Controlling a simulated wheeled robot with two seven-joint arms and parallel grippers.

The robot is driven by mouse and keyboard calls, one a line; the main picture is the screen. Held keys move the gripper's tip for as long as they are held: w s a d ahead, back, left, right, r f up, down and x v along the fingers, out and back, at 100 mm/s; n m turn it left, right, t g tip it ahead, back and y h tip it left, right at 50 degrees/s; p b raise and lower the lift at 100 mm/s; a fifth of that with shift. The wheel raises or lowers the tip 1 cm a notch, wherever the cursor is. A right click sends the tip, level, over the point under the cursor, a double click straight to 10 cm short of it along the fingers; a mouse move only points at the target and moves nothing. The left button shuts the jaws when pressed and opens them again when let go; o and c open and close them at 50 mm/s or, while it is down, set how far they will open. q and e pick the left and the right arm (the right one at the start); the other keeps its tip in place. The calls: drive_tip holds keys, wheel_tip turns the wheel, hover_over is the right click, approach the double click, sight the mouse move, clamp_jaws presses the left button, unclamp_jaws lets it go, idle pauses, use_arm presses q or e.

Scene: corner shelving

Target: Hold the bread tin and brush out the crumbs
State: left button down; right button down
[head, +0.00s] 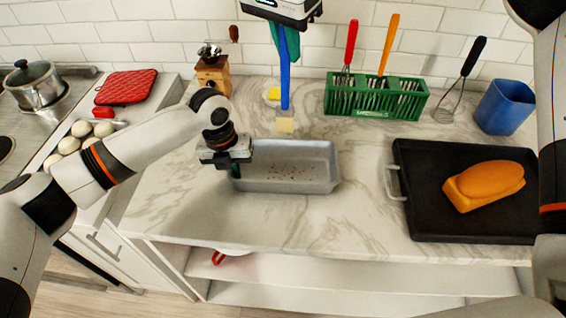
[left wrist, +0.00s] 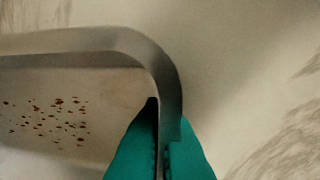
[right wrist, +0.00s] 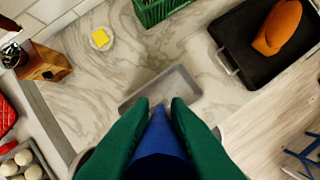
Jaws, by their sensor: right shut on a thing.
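The grey bread tin (head: 325,168) sits on the marble counter, with brown crumbs (head: 285,172) scattered on its floor. My left gripper (head: 238,168) is at the tin's left end. The left wrist view shows its teal fingers (left wrist: 160,145) shut on the tin wall, one on each side. My right gripper (head: 284,38) is above and behind the tin, shut on the blue handle of a brush (head: 285,85). The brush hangs upright, its pale bristles (head: 286,125) down near the tin's back rim. The right wrist view shows the blue handle (right wrist: 158,145) between the fingers.
A green rack (head: 375,98) of utensils stands behind. A black tray (head: 430,215) with an orange loaf (head: 485,184) lies right, near a blue cup (head: 503,107). A wooden grinder (head: 213,74) and a yellow piece on a plate (head: 273,95) are behind left. The counter before the tin is clear.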

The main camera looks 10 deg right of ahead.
sight(286, 124)
drive_tip(key=s+d+f+m+g+y, duration=0.1)
drive_tip(key=d+f+m, duration=0.2)
drive_tip(key=f+m, duration=0.4)
drive_tip(key=s+d+f+m+g+y, duration=0.1)
drive_tip(key=d+f+m+g+y, duration=0.1)
drive_tip(key=f+m, duration=0.5)
drive_tip(key=shift+d+m+g+y, duration=0.3)
drive_tip(key=shift+d+m, duration=0.45)
drive_tip(key=shift+m, duration=0.85)
drive_tip(key=shift+f, duration=0.8)
drive_tip(key=shift+a+r, duration=0.1)
drive_tip(key=shift+a, duration=3.4)
